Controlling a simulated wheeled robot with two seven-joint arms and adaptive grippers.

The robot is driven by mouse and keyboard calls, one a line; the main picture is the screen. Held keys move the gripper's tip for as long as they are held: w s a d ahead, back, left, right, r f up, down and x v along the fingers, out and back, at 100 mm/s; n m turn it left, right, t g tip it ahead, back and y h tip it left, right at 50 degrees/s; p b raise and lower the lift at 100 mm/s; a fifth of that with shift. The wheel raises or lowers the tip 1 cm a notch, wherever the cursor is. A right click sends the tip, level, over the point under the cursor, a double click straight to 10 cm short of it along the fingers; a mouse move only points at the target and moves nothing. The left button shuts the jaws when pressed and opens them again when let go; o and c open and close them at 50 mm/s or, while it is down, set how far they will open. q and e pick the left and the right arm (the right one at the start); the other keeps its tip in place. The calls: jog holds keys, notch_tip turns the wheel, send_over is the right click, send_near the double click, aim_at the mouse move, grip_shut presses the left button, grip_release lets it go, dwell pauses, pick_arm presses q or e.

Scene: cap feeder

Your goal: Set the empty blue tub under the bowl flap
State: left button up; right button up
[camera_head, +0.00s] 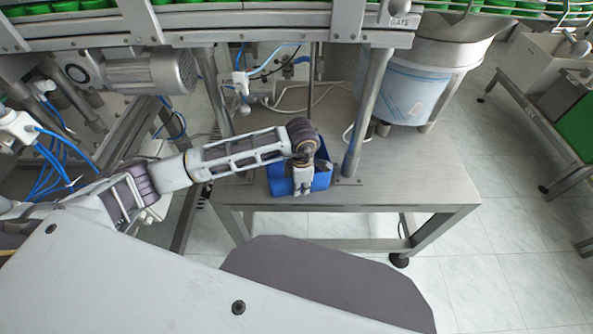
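The blue tub (322,180) is at the steel table, near its front edge and just left of a steel post. It seems to rest on the tabletop, but my arm covers much of it. My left gripper (303,187) reaches down over the tub's near side, and its fingers overlap the tub wall. I cannot tell whether the fingers are closed on that wall. The inside of the tub is mostly hidden. The steel bowl (447,52) stands at the back right on a cylindrical base; I cannot make out its flap. My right gripper is not in view.
The steel table (418,185) has bare room right of the tub, in front of the bowl base (400,93). A steel post (366,115) rises between the tub and that area. A conveyor (250,25) with green caps crosses above. Cables lie behind.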

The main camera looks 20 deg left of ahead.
pick_arm(q)
jog(key=shift+r, duration=0.15)
grip_shut()
jog(key=shift+r, duration=4.85)
